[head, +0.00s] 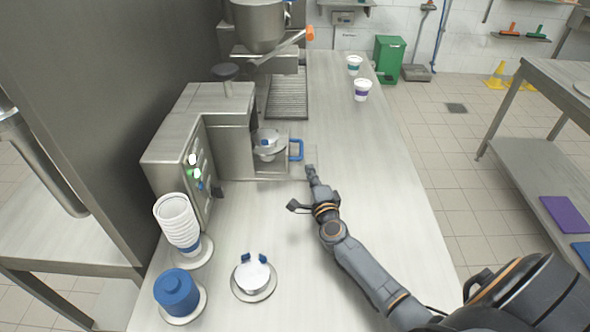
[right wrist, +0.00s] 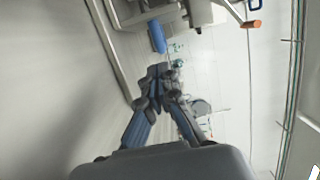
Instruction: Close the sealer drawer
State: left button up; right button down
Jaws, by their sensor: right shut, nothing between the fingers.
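The grey metal sealer (head: 165,135) stands on the left of the counter. Its drawer (head: 271,170) appears pulled out to the right, with a cup under a pale lid (head: 266,149) in it. The drawer's blue handle (head: 297,149) faces right and also shows in the right wrist view (right wrist: 157,37). My right gripper (head: 310,170) is shut and empty, just right of and nearer than the handle. Its fingertips also show in the right wrist view (right wrist: 160,72), apart from the handle in the picture. My left gripper is out of view.
A cup stack (head: 174,215), a blue container (head: 177,291) and a lid on a round stand (head: 253,275) occupy the near counter. Two filled cups (head: 354,64) (head: 362,89) stand far back. The filler (head: 262,28) stands behind the sealer.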

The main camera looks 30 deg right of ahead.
aim_at(265, 178)
jog(key=shift+x, duration=1.05)
jog(key=shift+w+a, duration=0.25)
jog(key=shift+a, duration=0.35)
jog(key=shift+w+a, duration=0.3)
jog(key=shift+a, duration=0.3)
jog(key=shift+w+a, duration=0.3)
jog(key=shift+a, duration=0.3)
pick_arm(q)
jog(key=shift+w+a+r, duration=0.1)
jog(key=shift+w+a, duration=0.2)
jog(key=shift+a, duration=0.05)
pick_arm(e)
jog(key=w+a, duration=0.1)
jog(key=a, duration=0.1)
jog(key=w+a, duration=0.2)
jog(key=a, duration=0.1)
jog(key=w+a, duration=0.1)
jog(key=a, duration=0.1)
jog(key=shift+w+a, duration=0.3)
jog(key=shift+w, duration=0.05)
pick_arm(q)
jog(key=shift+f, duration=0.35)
pick_arm(e)
jog(key=shift+w+a, duration=0.2)
jog(key=shift+a, duration=0.25)
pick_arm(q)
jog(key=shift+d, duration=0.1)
